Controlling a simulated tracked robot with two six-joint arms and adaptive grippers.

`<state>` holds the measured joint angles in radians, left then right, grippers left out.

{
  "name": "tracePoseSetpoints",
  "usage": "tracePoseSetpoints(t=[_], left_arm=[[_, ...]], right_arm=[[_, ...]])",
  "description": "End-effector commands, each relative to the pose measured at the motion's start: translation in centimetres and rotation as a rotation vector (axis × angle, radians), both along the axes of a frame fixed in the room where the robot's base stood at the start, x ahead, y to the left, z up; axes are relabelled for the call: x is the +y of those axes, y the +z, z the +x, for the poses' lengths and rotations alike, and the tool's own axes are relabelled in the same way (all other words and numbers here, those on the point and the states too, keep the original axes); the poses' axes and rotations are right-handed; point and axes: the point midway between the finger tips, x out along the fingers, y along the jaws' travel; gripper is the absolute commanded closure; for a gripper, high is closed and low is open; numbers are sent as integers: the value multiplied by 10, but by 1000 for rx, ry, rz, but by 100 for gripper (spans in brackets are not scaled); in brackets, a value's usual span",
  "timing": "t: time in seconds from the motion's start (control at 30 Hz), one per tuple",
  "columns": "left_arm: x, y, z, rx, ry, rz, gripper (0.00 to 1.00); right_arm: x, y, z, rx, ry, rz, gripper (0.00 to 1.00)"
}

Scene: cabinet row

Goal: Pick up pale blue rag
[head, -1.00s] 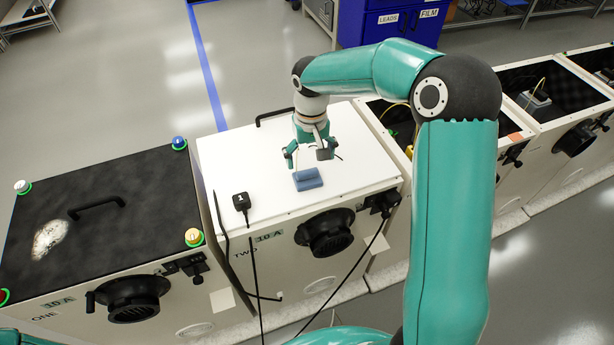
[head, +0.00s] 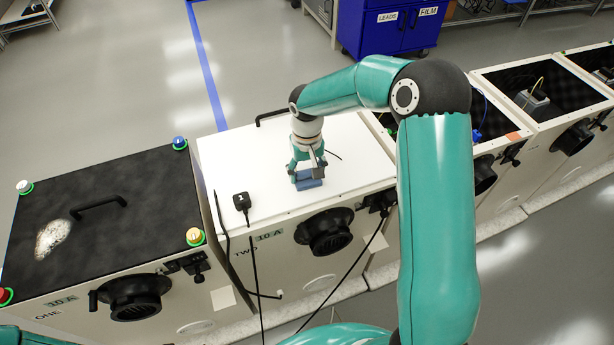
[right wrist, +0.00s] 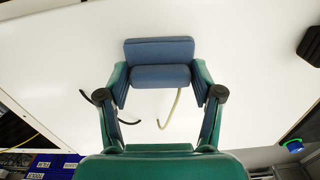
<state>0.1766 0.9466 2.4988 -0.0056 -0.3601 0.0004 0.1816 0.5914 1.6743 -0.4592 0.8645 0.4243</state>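The pale blue rag (head: 308,184) lies folded on the white top of the cabinet marked TWO (head: 345,150). In the right wrist view the rag (right wrist: 160,50) shows as two blue rolls side by side. My right gripper (head: 307,176) is down at the rag, pointing at the cabinet top. Its fingers (right wrist: 160,77) are spread wide, one on each side of the nearer roll. Whether the pads touch the cloth cannot be told. My left gripper is out of view.
A black plug-like block (head: 241,201) with a cable sits left of the rag. A black handle (head: 272,116) is at the top's back edge. Cabinet ONE (head: 150,215), with coloured buttons, stands left. Open-topped cabinets (head: 540,90) continue right. The white top around the rag is mostly clear.

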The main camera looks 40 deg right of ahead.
Motion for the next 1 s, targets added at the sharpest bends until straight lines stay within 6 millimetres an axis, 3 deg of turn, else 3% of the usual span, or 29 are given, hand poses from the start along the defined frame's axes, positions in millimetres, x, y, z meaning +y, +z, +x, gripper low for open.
tracePoseSetpoints(t=[0.03, 0.17, 0.47, 0.67, 0.87, 1.0], left_arm=[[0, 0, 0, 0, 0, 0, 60], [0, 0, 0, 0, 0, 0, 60], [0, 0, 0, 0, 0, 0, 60], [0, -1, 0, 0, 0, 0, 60], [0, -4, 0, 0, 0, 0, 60], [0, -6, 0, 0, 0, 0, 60]], right_arm=[[0, 0, 0, 0, 0, 0, 48], [0, 0, 0, -1, 1, 0, 68], [0, 2, 1, -2, 1, -1, 68], [0, 15, 1, -3, 1, -1, 68], [1, 48, 2, -7, 2, -1, 68], [1, 86, 2, -8, 1, -1, 68]])
